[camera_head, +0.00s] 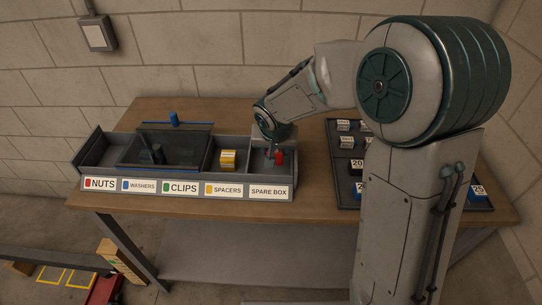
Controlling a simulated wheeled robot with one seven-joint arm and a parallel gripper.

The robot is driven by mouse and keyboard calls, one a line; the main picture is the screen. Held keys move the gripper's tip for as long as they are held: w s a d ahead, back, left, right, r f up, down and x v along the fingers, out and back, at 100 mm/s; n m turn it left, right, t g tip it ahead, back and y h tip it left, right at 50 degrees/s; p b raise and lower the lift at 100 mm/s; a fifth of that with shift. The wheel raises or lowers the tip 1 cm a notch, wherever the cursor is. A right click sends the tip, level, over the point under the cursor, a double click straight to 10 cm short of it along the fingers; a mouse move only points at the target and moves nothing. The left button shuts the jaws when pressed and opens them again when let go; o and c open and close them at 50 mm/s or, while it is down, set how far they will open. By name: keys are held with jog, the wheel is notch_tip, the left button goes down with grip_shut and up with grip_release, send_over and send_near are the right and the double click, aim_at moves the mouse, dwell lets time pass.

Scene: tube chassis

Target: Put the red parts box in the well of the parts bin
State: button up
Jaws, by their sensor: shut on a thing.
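The grey parts bin (137,200) stands on the wooden bench, with a row of compartments and front labels reading NUTS, WASHERS, CLIPS, SPACERS and SPARE BOX. My gripper (275,153) reaches down at the rightmost compartment, above the SPARE BOX label. It is shut on the small red parts box (279,157), which is partly hidden by my fingers. I cannot tell whether the red box touches the compartment floor. A yellow box (228,159) sits in the SPACERS compartment. The NUTS compartment (98,156) at the left end looks empty.
A dark panel with a blue knob (174,118) stands behind the middle compartments, where small dark items sit. A black tray (343,185) with several labelled boxes lies at the right, partly hidden by my arm. Bare bench (320,212) shows between bin and tray.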

jog(key=shift+w+a+f, duration=0.35)
jog(key=shift+w+f, duration=0.05)
jog(key=shift+w, duration=0.2)
jog(key=shift+w+a+f, duration=0.3)
jog(key=shift+w+f, duration=0.05)
jog(key=shift+w, duration=0.25)
jog(key=shift+f, duration=2.05)
jog(key=shift+f, duration=0.2)
jog(key=o, duration=1)
jog(key=shift+r, duration=0.1)
